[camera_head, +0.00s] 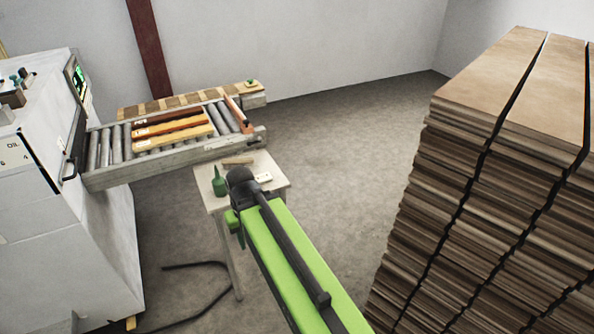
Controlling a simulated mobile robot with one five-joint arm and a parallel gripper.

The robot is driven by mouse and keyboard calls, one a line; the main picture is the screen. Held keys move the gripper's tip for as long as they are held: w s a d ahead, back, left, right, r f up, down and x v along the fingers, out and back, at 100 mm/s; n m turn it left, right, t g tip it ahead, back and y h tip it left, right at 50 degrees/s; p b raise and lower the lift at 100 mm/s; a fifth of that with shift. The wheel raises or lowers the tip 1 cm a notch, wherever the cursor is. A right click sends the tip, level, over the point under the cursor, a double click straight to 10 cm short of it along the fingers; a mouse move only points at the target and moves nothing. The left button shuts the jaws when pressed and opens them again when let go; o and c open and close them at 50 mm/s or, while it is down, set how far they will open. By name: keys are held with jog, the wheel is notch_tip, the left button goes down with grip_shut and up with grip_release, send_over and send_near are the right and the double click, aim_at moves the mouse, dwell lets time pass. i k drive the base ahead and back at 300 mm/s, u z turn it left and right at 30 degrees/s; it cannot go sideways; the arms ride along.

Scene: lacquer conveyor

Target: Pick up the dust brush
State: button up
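A small light table (279,183) stands in the middle, below the end of the roller conveyor. A flat brown wooden piece (238,161) lies near its back edge. It may be the dust brush, but it is too small to tell, and no bristles show. A green bottle (220,183) stands upright at the table's left, and a small white item (263,177) lies to the right. My green arm reaches up from the bottom, and its dark end joint covers part of the tabletop. My gripper's fingers do not show.
The roller conveyor (104,150) with several brown and orange boards leaves the white machine (70,225) at left. Tall stacks of brown boards (470,185) fill the right. A dark hose (200,264) lies on the floor. Floor (335,165) between table and stacks is clear.

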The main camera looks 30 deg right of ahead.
aim_at(228, 165)
jog(key=u, duration=0.9)
jog(key=i, duration=1.65)
jog(key=z, duration=0.45)
jog(key=i, duration=0.55)
jog(key=u, duration=0.1)
